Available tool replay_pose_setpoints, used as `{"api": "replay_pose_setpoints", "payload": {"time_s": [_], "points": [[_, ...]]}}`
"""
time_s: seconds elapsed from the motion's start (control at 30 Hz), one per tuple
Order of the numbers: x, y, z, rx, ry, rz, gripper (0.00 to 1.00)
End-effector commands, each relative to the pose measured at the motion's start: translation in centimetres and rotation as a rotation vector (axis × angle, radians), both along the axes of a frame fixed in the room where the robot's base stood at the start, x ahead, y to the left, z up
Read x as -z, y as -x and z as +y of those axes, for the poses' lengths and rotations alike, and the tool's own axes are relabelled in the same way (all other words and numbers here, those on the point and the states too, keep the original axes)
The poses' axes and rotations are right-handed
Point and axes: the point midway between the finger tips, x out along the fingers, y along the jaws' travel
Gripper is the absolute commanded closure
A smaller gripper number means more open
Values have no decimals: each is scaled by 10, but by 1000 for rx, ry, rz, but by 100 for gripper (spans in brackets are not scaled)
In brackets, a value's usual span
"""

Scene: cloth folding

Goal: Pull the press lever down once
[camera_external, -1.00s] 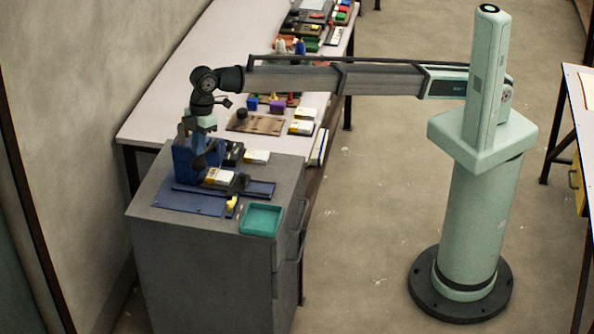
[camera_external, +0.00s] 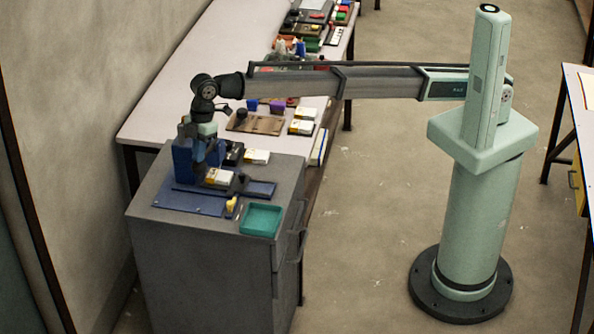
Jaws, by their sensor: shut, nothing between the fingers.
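A blue press (camera_external: 183,160) stands on the grey cabinet top, on a blue base plate (camera_external: 180,203). My gripper (camera_external: 199,172) is shut with nothing between its fingers and points down in front of the press. The press lever cannot be told apart clearly from my gripper and the press body at this size. A white and yellow block (camera_external: 217,177) sits at the press's foot, just right of my gripper. Whether my gripper touches the lever or the block cannot be told.
A teal tray (camera_external: 261,220) lies at the cabinet's front right, with a small yellow piece (camera_external: 231,204) left of it. Another white and yellow block (camera_external: 257,157) is behind. A long white table (camera_external: 180,112) with several coloured items stands behind the cabinet.

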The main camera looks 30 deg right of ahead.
Motion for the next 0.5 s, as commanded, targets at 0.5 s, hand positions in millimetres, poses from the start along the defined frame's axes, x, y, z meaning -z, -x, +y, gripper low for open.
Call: {"api": "replay_pose_setpoints", "payload": {"time_s": [0.5], "points": [[22, -1, -1, 0, 2, -1, 100]]}}
